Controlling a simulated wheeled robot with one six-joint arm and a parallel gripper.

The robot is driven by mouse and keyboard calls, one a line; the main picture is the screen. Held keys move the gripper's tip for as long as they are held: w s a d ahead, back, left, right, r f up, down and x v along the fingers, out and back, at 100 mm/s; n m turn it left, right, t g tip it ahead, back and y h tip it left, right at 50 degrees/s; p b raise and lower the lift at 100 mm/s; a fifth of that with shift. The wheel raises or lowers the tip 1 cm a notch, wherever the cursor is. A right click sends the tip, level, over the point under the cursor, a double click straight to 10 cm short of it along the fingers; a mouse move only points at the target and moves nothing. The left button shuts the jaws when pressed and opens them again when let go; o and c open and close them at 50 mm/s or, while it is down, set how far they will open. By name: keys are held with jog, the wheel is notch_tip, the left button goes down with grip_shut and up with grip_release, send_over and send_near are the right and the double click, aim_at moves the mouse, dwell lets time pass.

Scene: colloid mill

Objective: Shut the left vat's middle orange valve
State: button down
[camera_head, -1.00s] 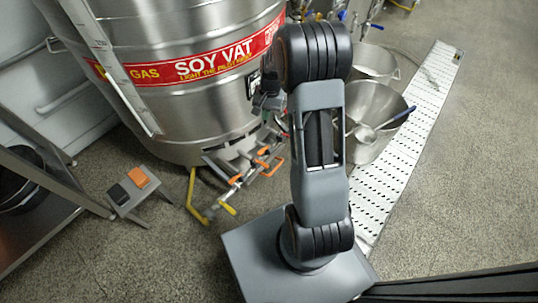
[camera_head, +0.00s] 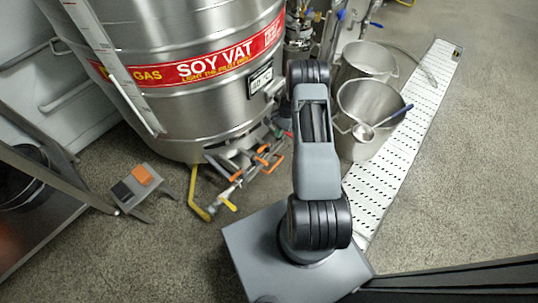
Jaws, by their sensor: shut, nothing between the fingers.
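The left vat, a steel drum with a red SOY VAT band (camera_head: 213,68), stands at the upper left. Low at its front is pipework with several orange valve handles. One orange handle (camera_head: 236,176) is at the left of the group; another orange handle (camera_head: 275,163) is at its right. A middle orange handle (camera_head: 262,150) is between them, partly crowded by grey parts. My gripper (camera_head: 248,154) is small and partly hidden among this pipework, close to the handles. It looks shut and empty. I cannot tell whether it touches a handle.
A yellow pipe (camera_head: 195,195) runs down to the floor left of the valves. A small stand with an orange pad (camera_head: 143,175) is farther left. Steel pots (camera_head: 371,105) stand to the right, beside a perforated white drain strip (camera_head: 410,130). Floor below the valves is open.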

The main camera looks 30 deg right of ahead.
aim_at(264, 162)
jog(key=s+a+f+b, duration=0.3)
jog(key=a+f, duration=0.3)
jog(key=f, duration=0.3)
jog(key=shift+s+a+f+b, duration=0.15)
jog(key=shift+s+a+b, duration=0.15)
jog(key=shift+a+b, duration=0.15)
